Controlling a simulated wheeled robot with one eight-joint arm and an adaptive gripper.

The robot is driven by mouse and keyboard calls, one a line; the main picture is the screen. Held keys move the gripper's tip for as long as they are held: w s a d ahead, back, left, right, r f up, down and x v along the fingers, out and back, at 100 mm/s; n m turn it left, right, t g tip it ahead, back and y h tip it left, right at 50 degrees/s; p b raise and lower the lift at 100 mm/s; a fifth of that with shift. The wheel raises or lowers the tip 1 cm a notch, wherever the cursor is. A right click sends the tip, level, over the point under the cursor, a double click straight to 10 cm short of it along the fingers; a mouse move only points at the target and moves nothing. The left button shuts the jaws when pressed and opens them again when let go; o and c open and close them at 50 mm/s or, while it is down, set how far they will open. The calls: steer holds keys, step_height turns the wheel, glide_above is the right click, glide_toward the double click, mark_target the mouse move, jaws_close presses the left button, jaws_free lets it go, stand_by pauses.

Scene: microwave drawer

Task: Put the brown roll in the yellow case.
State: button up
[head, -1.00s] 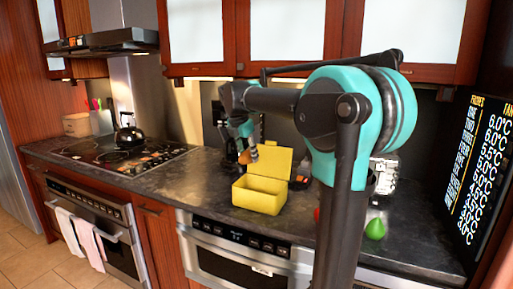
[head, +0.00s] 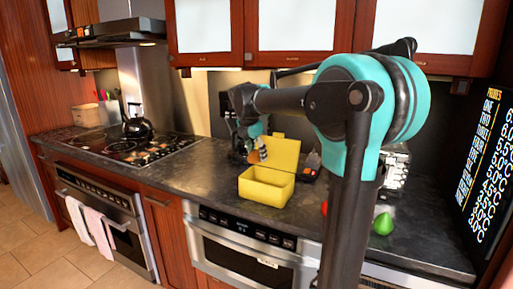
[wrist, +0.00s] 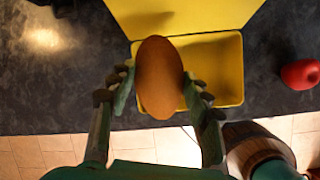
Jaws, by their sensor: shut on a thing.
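The brown roll (wrist: 159,78) is held upright between the two fingers of my gripper (wrist: 158,88) in the wrist view. It also shows as a small orange-brown shape in the head view (head: 263,155), beside the lid. The yellow case (head: 266,190) stands on the dark counter with its lid (head: 284,152) raised at the back. My gripper (head: 257,153) is raised above the counter at the case's back left. In the wrist view the roll overlaps the open case (wrist: 222,72) and hides part of its inside; the exact height between them is unclear.
A red object (wrist: 300,74) lies right of the case. A green pear-like object (head: 383,224) is farther right on the counter. A dark object (head: 313,163) stands behind the case's right side. A black kettle (head: 137,123) sits on the stove at left. Counter left of the case is clear.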

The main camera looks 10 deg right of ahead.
steer(key=shift+f, duration=6.5)
steer(key=o, duration=1.3)
steer(key=shift+r, duration=5.5)
